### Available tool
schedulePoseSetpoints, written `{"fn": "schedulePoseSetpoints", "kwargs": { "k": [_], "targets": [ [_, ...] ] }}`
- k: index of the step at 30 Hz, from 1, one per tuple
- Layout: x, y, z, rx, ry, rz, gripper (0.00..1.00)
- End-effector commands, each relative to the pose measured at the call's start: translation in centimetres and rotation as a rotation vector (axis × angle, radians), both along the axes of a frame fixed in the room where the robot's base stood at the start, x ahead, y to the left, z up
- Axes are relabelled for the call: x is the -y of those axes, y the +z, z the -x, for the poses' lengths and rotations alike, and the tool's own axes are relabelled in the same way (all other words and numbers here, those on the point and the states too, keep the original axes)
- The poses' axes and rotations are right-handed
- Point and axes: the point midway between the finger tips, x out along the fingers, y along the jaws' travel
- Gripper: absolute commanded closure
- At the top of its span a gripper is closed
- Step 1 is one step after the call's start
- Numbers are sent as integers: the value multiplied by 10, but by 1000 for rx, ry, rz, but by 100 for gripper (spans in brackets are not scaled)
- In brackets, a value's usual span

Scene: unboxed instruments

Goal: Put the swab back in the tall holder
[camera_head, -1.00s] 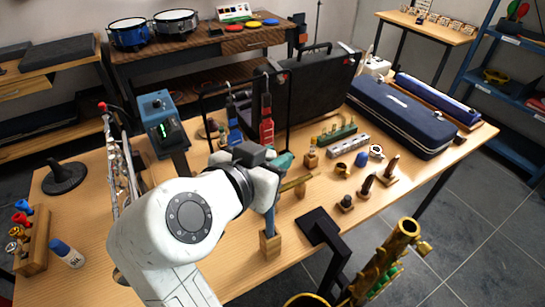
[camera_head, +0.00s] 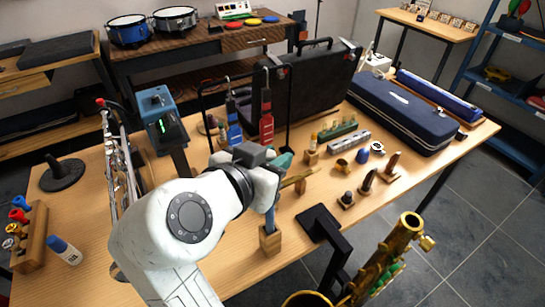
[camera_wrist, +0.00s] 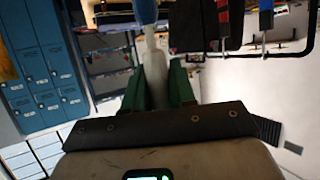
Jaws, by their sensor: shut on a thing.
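My gripper (camera_head: 284,163), with green fingers, is above the front part of the table. It is shut on the swab, which shows in the wrist view as a pale shaft (camera_wrist: 154,75) with a blue part beyond it, between the fingers. In the head view a blue-grey shaft (camera_head: 270,217) runs down below my gripper to a wooden block (camera_head: 270,240), which appears to be the tall holder's base. My wrist hides the upper part. I cannot tell where the swab ends and the holder begins, or whether the swab is seated.
A small brass-coloured bar (camera_head: 300,178) stands just right of my gripper. A rack with blue and red straps (camera_head: 266,115) is behind. A black stand (camera_head: 320,222) and a brass saxophone (camera_head: 405,235) are front right. A silver instrument (camera_head: 118,185) stands left.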

Motion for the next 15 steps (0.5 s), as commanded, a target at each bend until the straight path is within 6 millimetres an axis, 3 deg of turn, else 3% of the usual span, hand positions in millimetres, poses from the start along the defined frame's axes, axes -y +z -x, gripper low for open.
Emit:
{"fn": "schedulePoseSetpoints", "kwargs": {
  "k": [15],
  "targets": [
    [0,-8,0,0,0,0,100]
  ]
}}
